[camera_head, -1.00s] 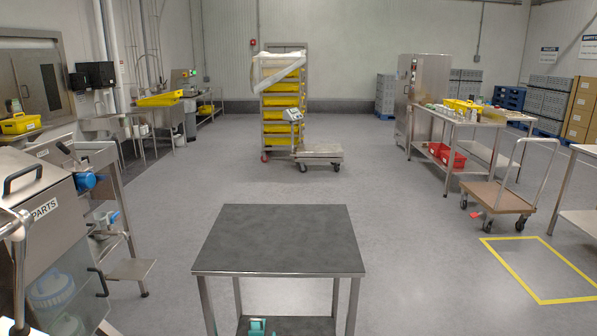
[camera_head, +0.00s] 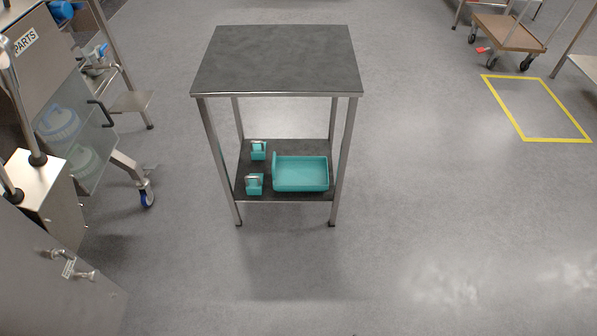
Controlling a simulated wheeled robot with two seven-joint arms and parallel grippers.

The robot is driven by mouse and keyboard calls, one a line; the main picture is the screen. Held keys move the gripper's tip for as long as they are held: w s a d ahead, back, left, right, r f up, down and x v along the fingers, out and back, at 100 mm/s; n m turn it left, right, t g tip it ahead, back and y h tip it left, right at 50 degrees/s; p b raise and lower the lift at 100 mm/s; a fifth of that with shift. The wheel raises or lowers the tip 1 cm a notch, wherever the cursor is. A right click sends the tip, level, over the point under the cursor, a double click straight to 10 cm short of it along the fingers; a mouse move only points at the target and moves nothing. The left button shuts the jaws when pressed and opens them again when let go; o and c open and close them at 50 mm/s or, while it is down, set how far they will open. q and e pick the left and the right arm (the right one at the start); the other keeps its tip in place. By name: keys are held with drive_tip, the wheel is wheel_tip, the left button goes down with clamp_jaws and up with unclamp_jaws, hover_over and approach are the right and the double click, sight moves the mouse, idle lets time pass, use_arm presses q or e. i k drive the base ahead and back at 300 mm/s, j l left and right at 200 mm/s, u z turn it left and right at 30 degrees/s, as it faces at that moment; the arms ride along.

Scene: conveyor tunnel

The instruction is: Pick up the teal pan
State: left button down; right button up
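A teal pan (camera_head: 301,174), a shallow rectangular tray with raised walls, sits on the lower shelf of a small metal table (camera_head: 277,60). It lies on the right part of that shelf, below the dark table top. Two small teal items with pale handles stand to its left on the same shelf, one farther back (camera_head: 258,150) and one nearer (camera_head: 254,184). Neither of my grippers shows in the head view.
The table's dark top is bare, and its legs frame the lower shelf (camera_head: 286,196). A parts washer with a wheeled stand (camera_head: 147,195) is at the left. A flat cart (camera_head: 508,32) stands at the upper right near yellow floor tape (camera_head: 535,108). The floor in front of the table is clear.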

sight(289, 174)
drive_tip(key=i+l, duration=0.25)
drive_tip(key=i, duration=0.15)
drive_tip(key=i+l, duration=0.25)
drive_tip(key=i, duration=0.15)
